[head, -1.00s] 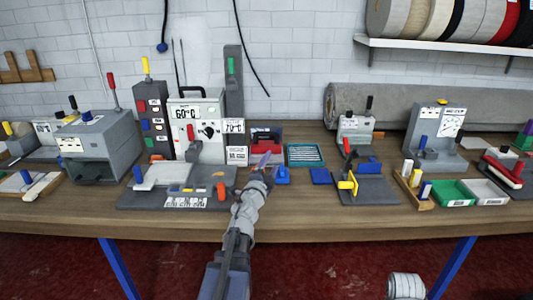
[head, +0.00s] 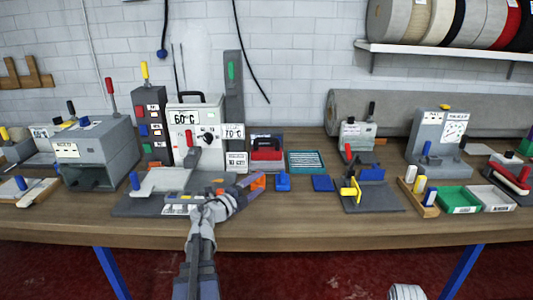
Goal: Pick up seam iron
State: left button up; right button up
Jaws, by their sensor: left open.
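What looks like the seam iron is a dark block with a red handle (head: 267,149), resting in a small stand behind the table's middle. I cannot be sure of its identity. My left gripper (head: 256,183) is open and empty, in front of the iron and slightly left, apart from it. Its fingers point right, and orange shows by the fingertips. My left wrist covers the right end of the grey plate fixture (head: 130,205). My right gripper is not in view.
A blue block (head: 283,182), blue pad (head: 323,183) and teal tray (head: 307,161) lie to the right. A yellow-handled fixture (head: 373,197) stands farther right. The front table strip is clear.

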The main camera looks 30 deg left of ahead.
aim_at(265, 155)
jog(key=i+j, duration=0.75)
jog(key=j, duration=0.1)
